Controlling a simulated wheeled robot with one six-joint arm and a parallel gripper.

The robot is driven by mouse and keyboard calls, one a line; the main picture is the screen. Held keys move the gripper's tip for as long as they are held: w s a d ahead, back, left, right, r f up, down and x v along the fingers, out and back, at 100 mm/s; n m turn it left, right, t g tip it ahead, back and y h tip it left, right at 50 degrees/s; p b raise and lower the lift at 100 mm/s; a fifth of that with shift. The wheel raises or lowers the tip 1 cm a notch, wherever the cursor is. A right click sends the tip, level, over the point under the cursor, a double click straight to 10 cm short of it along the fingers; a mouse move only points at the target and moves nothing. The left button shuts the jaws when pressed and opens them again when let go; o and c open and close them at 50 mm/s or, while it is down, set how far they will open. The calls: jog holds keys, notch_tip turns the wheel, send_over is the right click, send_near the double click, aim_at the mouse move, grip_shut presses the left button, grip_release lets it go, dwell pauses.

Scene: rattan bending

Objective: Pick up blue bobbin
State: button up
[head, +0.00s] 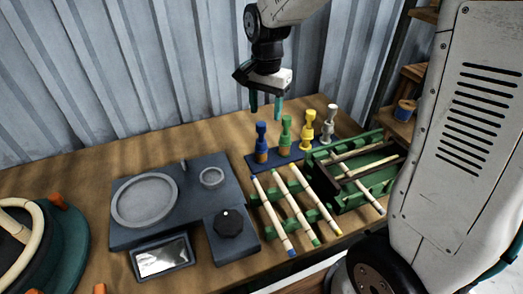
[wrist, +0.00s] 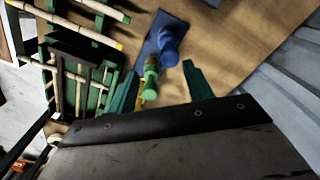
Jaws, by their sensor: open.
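The blue bobbin (head: 261,143) stands upright at the left end of a dark blue rack on the wooden table. My gripper (head: 266,110) is open and empty, in the air above the rack, with its fingertips higher than the bobbins. In the wrist view, the blue bobbin (wrist: 168,50) shows beyond the fingertips, and the green bobbin (wrist: 151,75) lies between the two teal fingers (wrist: 163,88). The blue bobbin is apart from both fingers.
The green bobbin (head: 286,133), yellow bobbin (head: 308,129) and white bobbin (head: 329,124) stand to its right on the rack (head: 272,161). Rattan sticks (head: 296,205) lie on green holders in front. A dark machine (head: 190,196) stands at left. A corrugated wall (head: 120,70) is behind.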

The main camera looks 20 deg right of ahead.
aim_at(261, 124)
jog(key=shift+w+a+f+m, duration=0.1)
jog(key=shift+w+f+m, duration=0.2)
jog(key=shift+w+f, duration=0.55)
notch_tip(261, 124, down, 8)
jog(key=shift+s+a+r, duration=0.1)
jog(key=shift+a+r, duration=0.05)
jog(key=shift+r, duration=0.05)
grip_shut()
